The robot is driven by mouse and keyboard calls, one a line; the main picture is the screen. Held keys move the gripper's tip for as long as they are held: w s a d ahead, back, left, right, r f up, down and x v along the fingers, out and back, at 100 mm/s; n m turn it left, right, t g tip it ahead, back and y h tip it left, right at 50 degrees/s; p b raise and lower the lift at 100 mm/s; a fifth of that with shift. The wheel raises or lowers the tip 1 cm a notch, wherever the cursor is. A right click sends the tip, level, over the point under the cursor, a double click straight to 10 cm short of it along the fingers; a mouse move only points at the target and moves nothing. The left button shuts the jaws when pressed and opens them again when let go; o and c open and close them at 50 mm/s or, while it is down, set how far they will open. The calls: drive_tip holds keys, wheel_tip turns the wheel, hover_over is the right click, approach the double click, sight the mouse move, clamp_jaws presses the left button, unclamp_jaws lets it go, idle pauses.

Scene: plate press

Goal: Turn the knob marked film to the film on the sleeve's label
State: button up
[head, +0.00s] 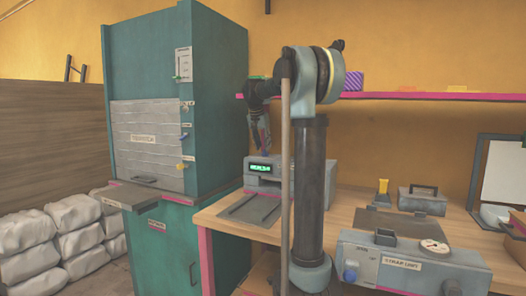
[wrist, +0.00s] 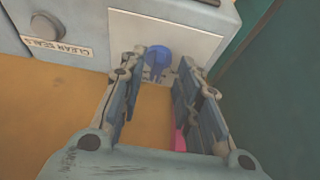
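A blue knob (wrist: 157,56) sits on a pale plate (wrist: 185,40) on a grey machine front in the wrist view. I cannot read a marking on it. My gripper (wrist: 158,68) is open, its two fingers on either side of the knob. I cannot tell whether they touch it. In the head view my gripper (head: 264,148) points down at the grey bench machine (head: 290,180) with a lit green display (head: 260,167). The knob is not clear there. I cannot make out a sleeve or its label.
A grey button (wrist: 47,27) and a "CLEAR SEALS" label (wrist: 57,43) are on the same front. A teal cabinet (head: 222,90) stands to the left. A grey unit (head: 415,268) with knobs, a dial (head: 434,246) and a toolbox (head: 422,202) occupy the right of the bench (head: 345,207).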

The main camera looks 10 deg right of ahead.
sight(265, 152)
drive_tip(key=shift+x, duration=1.15)
clamp_jaws()
drive_tip(key=shift+s, duration=0.1)
drive_tip(key=shift+d+n+t+y, duration=0.2)
drive_tip(key=shift+n+y, duration=0.15)
drive_tip(key=shift+n, duration=0.75)
drive_tip(key=shift+d+n+t+y, duration=0.1)
drive_tip(key=shift+n+t+y, duration=0.2)
drive_tip(key=shift+n, duration=0.8)
unclamp_jaws()
